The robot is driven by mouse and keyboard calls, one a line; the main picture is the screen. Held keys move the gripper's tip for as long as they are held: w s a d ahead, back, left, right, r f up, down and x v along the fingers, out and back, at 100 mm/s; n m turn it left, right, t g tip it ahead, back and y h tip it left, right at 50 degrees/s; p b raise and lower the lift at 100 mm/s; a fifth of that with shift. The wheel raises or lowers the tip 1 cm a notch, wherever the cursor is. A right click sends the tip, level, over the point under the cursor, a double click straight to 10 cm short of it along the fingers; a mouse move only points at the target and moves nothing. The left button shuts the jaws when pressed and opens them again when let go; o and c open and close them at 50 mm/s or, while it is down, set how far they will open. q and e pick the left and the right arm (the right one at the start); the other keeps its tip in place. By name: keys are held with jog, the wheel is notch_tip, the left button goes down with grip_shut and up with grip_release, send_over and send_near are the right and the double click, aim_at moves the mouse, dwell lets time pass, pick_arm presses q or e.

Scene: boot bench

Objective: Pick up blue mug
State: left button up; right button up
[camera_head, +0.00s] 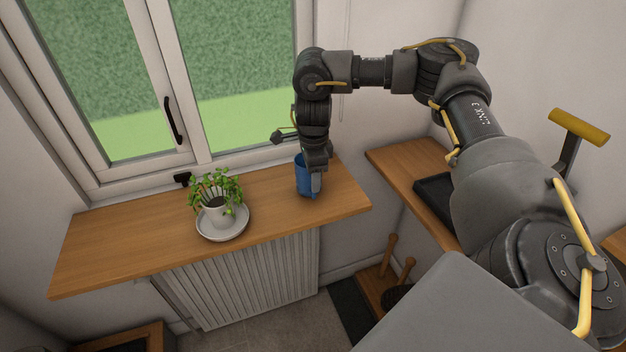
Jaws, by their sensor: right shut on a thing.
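The blue mug (302,175) stands on the wooden window shelf (130,235), towards its right end. My right gripper (314,178) reaches down over the mug from above and is shut on it. The gripper covers the mug's right side and part of its rim. Whether the mug touches the shelf or is slightly raised is hard to tell. My left gripper is not in view.
A potted plant (217,208) in a white pot stands on a white saucer (240,231) left of the mug. The window (180,120) is behind. A radiator (240,280) is below. A second wooden shelf (388,160) with a black tray (432,195) is at the right.

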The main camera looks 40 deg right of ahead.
jog(key=s+a+r+b, duration=0.3)
jog(key=s+a+r, duration=0.5)
jog(key=s+r, duration=0.3)
jog(key=shift+a, duration=0.25)
dwell(0.5)
dwell(1.5)
